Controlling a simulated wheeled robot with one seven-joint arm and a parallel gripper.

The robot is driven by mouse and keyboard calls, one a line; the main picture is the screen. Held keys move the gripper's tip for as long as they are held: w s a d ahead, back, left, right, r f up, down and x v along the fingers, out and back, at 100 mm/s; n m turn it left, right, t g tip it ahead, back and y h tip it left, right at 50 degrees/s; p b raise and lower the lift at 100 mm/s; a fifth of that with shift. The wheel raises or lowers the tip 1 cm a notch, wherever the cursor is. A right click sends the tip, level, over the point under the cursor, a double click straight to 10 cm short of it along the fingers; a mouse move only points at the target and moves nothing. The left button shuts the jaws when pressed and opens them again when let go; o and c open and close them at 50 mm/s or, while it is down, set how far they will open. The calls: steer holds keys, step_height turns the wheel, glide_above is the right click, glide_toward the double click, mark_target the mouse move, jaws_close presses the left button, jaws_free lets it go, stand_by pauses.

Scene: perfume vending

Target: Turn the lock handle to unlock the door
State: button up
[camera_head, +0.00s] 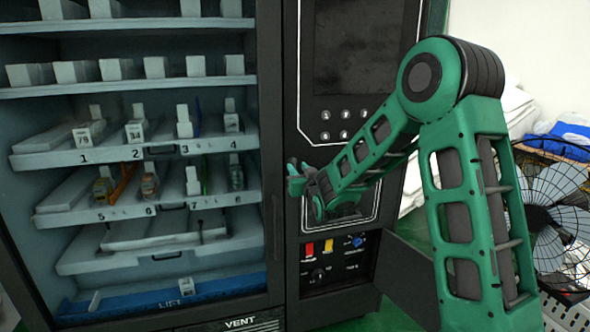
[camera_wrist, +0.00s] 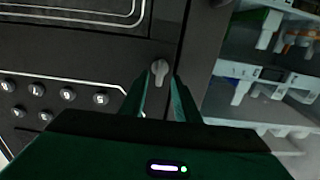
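The lock handle (camera_wrist: 160,70) is a small silver knob on the dark front panel in the wrist view. My gripper (camera_wrist: 164,82) is open, with one green finger on each side of the handle. I cannot tell whether either finger touches it. In the head view, my gripper (camera_head: 296,178) is at the left part of the panel, beside the edge of the glass door (camera_head: 272,225). The handle cannot be made out there; my gripper appears to cover it.
The keypad (camera_head: 343,124) is above my gripper in the head view. Below are a red switch (camera_head: 309,249) and a swung-out dark flap (camera_head: 408,280). Shelves (camera_head: 150,145) with small goods stand behind the glass. A black fan (camera_head: 560,215) is at right.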

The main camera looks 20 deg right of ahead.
mark_target(294, 164)
steer(key=shift+w, duration=1.4)
jaws_close()
